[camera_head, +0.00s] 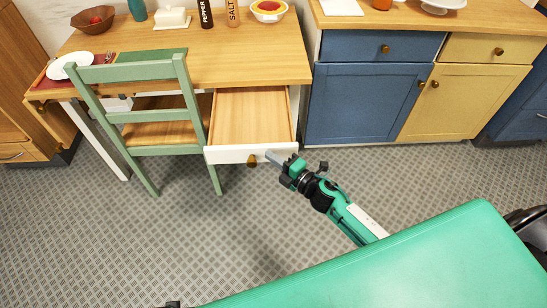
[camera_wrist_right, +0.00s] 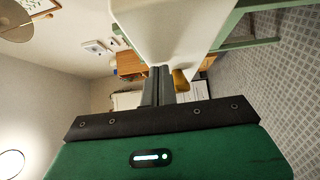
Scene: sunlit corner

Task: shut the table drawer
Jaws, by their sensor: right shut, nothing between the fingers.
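The table drawer (camera_head: 251,115) is pulled out from under the wooden table (camera_head: 240,60) and looks empty. Its white front (camera_head: 225,155) carries a brass-coloured knob (camera_head: 252,160). My right gripper (camera_head: 270,155) is shut and empty, with its fingertips at the drawer front, just right of the knob. In the right wrist view the closed fingers (camera_wrist_right: 165,85) point at the white drawer front (camera_wrist_right: 160,30), with the knob (camera_wrist_right: 181,80) beside them. I cannot tell whether they touch the front. My left gripper is not clearly in view.
A green chair (camera_head: 135,100) stands close left of the drawer. Blue and yellow cabinets (camera_head: 365,105) stand to its right. The table holds a bowl (camera_head: 94,20), a butter dish (camera_head: 172,18), shakers and a plate (camera_head: 70,66). The patterned floor (camera_head: 120,240) in front is clear.

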